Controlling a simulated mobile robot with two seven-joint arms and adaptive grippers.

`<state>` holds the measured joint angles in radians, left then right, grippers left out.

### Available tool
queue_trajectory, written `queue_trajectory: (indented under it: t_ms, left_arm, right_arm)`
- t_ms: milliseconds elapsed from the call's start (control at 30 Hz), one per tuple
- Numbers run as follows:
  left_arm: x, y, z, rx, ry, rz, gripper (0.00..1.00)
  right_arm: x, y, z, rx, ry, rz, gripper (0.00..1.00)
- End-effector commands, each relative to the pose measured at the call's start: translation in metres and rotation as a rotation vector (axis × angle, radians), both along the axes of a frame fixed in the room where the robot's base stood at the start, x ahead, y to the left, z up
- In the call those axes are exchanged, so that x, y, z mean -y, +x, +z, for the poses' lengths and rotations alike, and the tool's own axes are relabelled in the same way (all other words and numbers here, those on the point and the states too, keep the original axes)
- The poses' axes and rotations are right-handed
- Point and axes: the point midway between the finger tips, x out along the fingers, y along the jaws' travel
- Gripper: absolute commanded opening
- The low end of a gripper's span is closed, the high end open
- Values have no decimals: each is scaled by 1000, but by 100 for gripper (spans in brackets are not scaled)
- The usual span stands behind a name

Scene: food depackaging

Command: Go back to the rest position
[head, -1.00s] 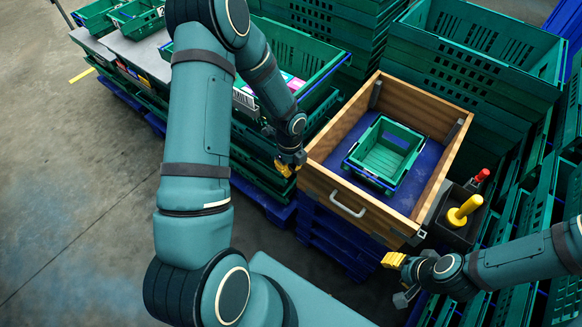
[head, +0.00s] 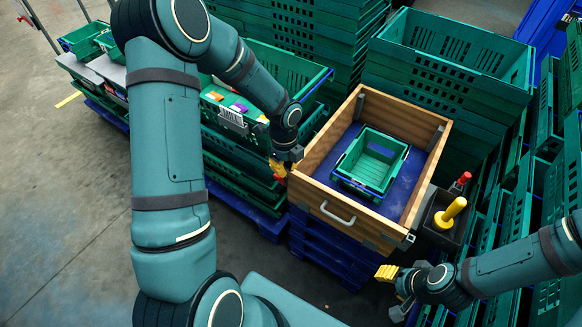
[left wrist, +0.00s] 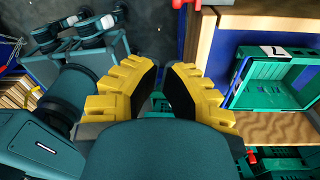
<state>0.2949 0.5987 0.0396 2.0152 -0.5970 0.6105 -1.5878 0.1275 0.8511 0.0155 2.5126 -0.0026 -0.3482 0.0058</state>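My right gripper (head: 391,290) is in front of the box's lower right corner, low in the head view. One yellow finger shows clearly, and the rest is too small to tell whether it is open. I see nothing held in it.
A small green crate (head: 376,183) sits on the blue floor of the wooden box. A dark holder (head: 436,232) with a yellow-handled tool (head: 454,211) and a red-topped item (head: 461,180) is at its right. A green crate (head: 318,82) with packets stands behind my left arm. Stacked crates (head: 437,84) crowd the back.

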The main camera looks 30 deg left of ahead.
Motion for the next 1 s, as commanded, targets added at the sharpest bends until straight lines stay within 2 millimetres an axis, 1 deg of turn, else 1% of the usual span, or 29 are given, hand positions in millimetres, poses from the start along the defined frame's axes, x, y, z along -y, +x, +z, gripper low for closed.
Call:
queue_trajectory:
  t_ms: [100,267,367,467,500,567,600,733,800,900,1000]
  left_arm:
    - [-1,0,3,0,0,0,0]
    - [1,0,3,0,-3,4,0]
    - [12,-4,-4,0,-25,61,0]
    - [39,-12,-17,-4,-74,214,0]
    - [53,-17,-24,-9,-101,304,0]
    - [75,-27,-34,-25,-141,462,0]
    - [90,-34,-40,-39,-167,576,0]
    - [130,-58,-57,-101,-228,954,0]
    - [147,-71,-64,-140,-246,1161,0]
    - [164,-91,-72,-192,-254,1441,0]
    - [174,-107,-78,-230,-253,1672,0]
  right_arm:
    - [0,0,1,-1,0,0,47]
    - [0,0,1,-1,0,0,47]
    - [0,0,1,-1,0,0,47]
    - [0,0,1,-1,0,0,47]
    - [0,0,1,-1,0,0,47]
    - [0,0,1,-1,0,0,47]
    - [0,0,1,-1,0,0,47]
    - [0,0,1,-1,0,0,47]
    - [0,0,1,-1,0,0,47]
    - [0,0,1,-1,0,0,47]
    - [0,0,1,-1,0,0,47]
